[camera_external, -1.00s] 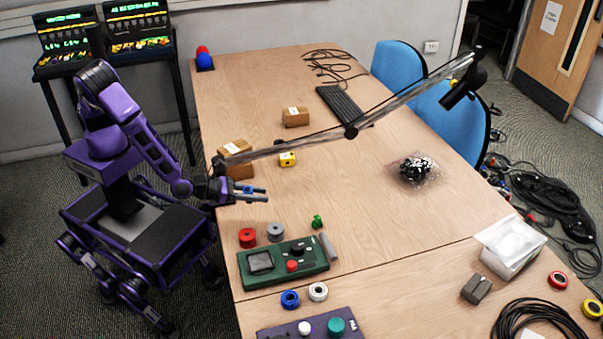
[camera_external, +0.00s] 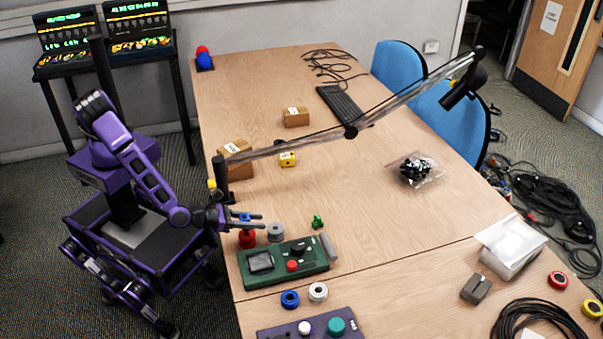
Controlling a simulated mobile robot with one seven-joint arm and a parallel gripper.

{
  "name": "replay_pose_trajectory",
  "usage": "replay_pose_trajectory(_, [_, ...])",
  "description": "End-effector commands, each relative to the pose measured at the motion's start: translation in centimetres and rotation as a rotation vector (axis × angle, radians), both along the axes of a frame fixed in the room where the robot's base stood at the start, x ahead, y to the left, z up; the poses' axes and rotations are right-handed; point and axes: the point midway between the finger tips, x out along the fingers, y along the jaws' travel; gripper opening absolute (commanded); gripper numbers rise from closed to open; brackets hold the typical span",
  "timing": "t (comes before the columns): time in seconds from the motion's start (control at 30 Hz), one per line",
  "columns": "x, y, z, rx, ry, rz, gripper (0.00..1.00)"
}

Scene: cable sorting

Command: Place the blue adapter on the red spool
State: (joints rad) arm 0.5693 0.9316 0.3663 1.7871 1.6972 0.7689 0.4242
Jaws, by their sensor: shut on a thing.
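The red spool (camera_external: 247,241) stands near the left edge of the table, beside a grey spool (camera_external: 275,232). My gripper (camera_external: 250,221) is over the red spool, reaching in from the left, and its fingers cover the spool's top in this view. It is shut on the small blue adapter (camera_external: 244,216), which shows between the fingers. I cannot tell whether the adapter touches the spool or is a little above it.
A green control box (camera_external: 283,261) lies just in front of the spools, with a green part (camera_external: 318,222) and a grey cylinder (camera_external: 329,247) nearby. The black lamp base (camera_external: 220,178) stands behind my gripper.

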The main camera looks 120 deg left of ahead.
Motion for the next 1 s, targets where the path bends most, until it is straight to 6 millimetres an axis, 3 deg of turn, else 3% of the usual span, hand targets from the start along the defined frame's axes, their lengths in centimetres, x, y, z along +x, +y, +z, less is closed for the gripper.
replay_pose_trajectory(0.03, [0.0,0.0,-1.2,0.003,0.004,-0.001,0.00])
replay_pose_trajectory(0.13, [0.0,0.0,-2.1,0.002,0.002,-0.001,0.00])
replay_pose_trajectory(0.5, [0.0,0.0,-2.6,0.001,0.001,0.000,0.00])
replay_pose_trajectory(0.53, [0.0,0.0,-2.5,0.001,0.001,0.000,0.40])
replay_pose_trajectory(0.67, [0.0,0.0,-2.4,0.001,0.001,0.000,0.64])
replay_pose_trajectory(1.0, [0.0,0.0,-2.2,0.001,0.001,0.000,0.67])
